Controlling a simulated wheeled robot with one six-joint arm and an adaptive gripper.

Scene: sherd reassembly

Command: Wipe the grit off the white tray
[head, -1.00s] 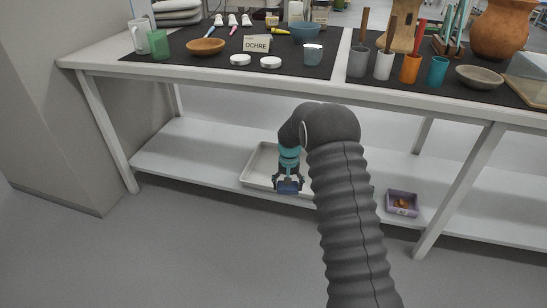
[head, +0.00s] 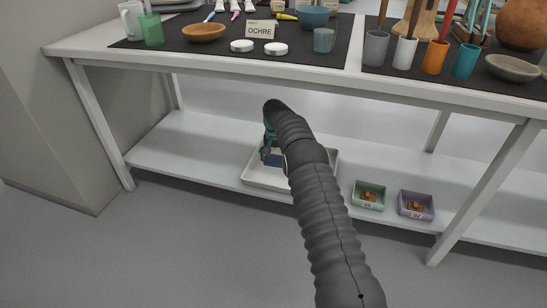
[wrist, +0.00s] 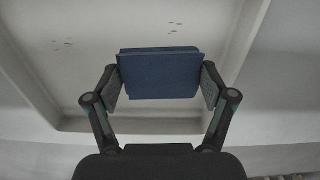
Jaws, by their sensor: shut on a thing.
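The white tray (head: 262,181) lies on the lower shelf under the table, and its floor and walls fill much of the wrist view (wrist: 100,75). My gripper (head: 267,150) is over the tray, partly hidden by my arm in the head view. It is shut on a blue block-like wiper (wrist: 160,75), gripped at both sides. I cannot tell whether the wiper touches the tray floor.
A green box (head: 369,196) and a purple box (head: 416,206), both with brown pieces inside, stand on the shelf right of the tray. The tabletop (head: 140,68) is above, crowded with cups, bowls and tools. A table leg (head: 98,125) stands at the left.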

